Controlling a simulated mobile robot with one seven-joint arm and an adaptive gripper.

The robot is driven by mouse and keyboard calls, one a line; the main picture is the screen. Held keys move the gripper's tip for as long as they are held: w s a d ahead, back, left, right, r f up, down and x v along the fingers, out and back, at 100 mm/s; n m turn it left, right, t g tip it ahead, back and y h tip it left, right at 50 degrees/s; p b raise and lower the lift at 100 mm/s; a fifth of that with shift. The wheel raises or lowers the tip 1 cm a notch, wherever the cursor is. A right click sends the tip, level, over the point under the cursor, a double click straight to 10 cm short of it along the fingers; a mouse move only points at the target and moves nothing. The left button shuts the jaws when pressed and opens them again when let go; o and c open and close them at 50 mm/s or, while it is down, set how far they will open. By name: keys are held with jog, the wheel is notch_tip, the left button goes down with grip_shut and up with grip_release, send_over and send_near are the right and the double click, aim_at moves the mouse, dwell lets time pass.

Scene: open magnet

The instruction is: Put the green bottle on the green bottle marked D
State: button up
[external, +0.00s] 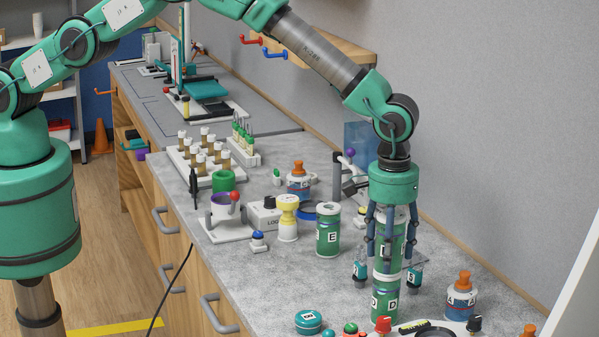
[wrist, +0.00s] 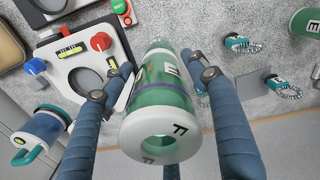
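A green bottle (external: 397,223) with white bands stands upright between the fingers of my gripper (external: 388,262). It appears to rest on the green bottle marked D (external: 385,297), which stands on the bench; their edges meet. In the wrist view the upper bottle (wrist: 162,115) shows its pale end, marked F, toward the camera. My gripper's fingers (wrist: 155,62) are on both sides of it, with a gap visible at the left, so it looks open around the bottle. Much of the lower bottle is hidden behind the upper one.
A green bottle marked E (external: 327,232) stands to the left. A bottle with an orange top (external: 461,298) is at the right. A vial rack (external: 203,157) is farther back.

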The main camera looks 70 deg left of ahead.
jog(key=shift+r, duration=0.1)
dwell(0.3)
notch_tip(320, 180, up, 12)
jog(key=shift+b, duration=0.95)
jog(key=shift+r, duration=0.1)
